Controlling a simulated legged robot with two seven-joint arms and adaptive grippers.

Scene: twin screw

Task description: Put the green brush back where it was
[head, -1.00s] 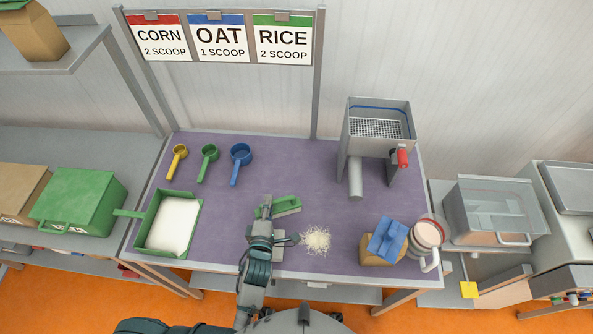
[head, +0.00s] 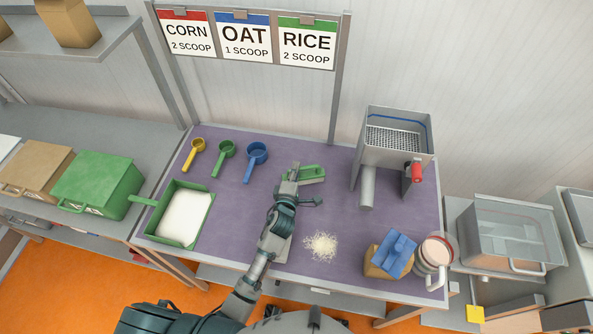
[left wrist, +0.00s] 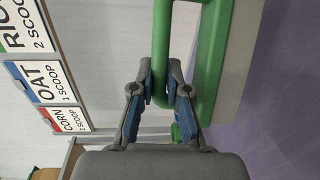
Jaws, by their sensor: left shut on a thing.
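The green brush (head: 313,171), with a green back and pale bristles, is near the middle of the purple table top. My left gripper (head: 290,178) is shut on it. In the left wrist view my left gripper's fingers (left wrist: 161,90) close around the brush's green handle (left wrist: 163,55), and the brush body (left wrist: 209,65) lies alongside to the right. The fingers hide part of the handle. Whether the bristles touch the table is unclear. My right gripper is not in view.
A pale grain pile (head: 321,246) lies nearer me. A green pan (head: 207,215) holding white material is at left; yellow (head: 195,150), green (head: 225,152) and blue (head: 257,153) scoops lie behind. A metal hopper (head: 402,150), blue-topped bag (head: 393,255) and jug (head: 436,252) stand at right.

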